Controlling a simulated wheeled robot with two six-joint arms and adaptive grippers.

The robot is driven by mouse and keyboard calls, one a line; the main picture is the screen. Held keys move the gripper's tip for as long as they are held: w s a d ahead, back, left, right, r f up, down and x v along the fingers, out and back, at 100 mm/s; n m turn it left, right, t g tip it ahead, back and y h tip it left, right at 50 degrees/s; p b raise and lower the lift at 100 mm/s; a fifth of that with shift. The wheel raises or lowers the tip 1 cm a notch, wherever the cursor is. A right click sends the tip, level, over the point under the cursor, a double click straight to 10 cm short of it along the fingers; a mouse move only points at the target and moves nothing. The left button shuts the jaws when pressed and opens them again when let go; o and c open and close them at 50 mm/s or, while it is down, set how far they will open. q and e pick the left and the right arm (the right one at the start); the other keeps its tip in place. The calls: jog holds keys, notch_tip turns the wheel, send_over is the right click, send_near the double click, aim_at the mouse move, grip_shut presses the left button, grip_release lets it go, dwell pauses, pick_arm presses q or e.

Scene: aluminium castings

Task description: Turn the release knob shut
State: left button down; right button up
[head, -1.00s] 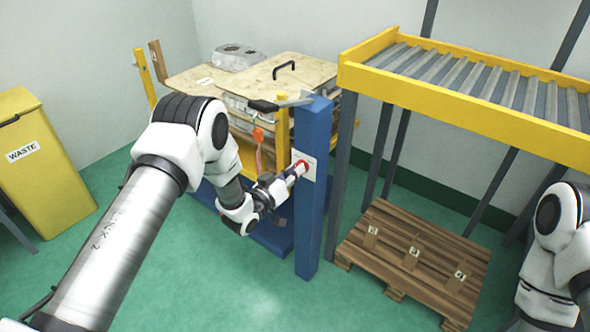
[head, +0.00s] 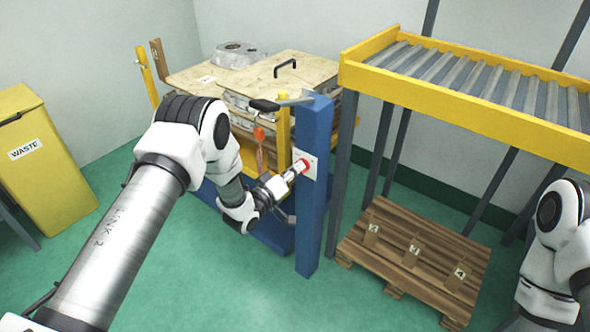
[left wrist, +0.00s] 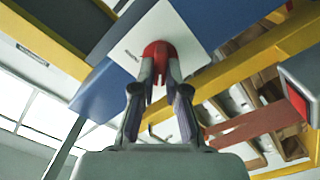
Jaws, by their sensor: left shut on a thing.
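The red release knob (head: 302,166) sits on a white plate (head: 309,158) on the side of the blue post (head: 313,220). In the left wrist view the red knob (left wrist: 158,50) shows at the fingertips, in front of the white plate (left wrist: 190,32). My left gripper (head: 294,172) is shut on the knob, with one finger on either side of it. The printing on the plate is too small to read. The right arm shows at the right edge of the head view, but its gripper is out of the picture.
A stack of boards and castings (head: 285,75) stands behind the post, with an orange tag (head: 259,134) hanging nearby. A yellow roller conveyor (head: 450,105) and a wooden pallet (head: 415,255) are to the right. A yellow waste bin (head: 45,165) is at left. Green floor in front is clear.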

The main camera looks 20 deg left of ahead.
pick_arm(q)
jog(key=c, duration=1.2)
grip_release()
jog(key=v, duration=1.2)
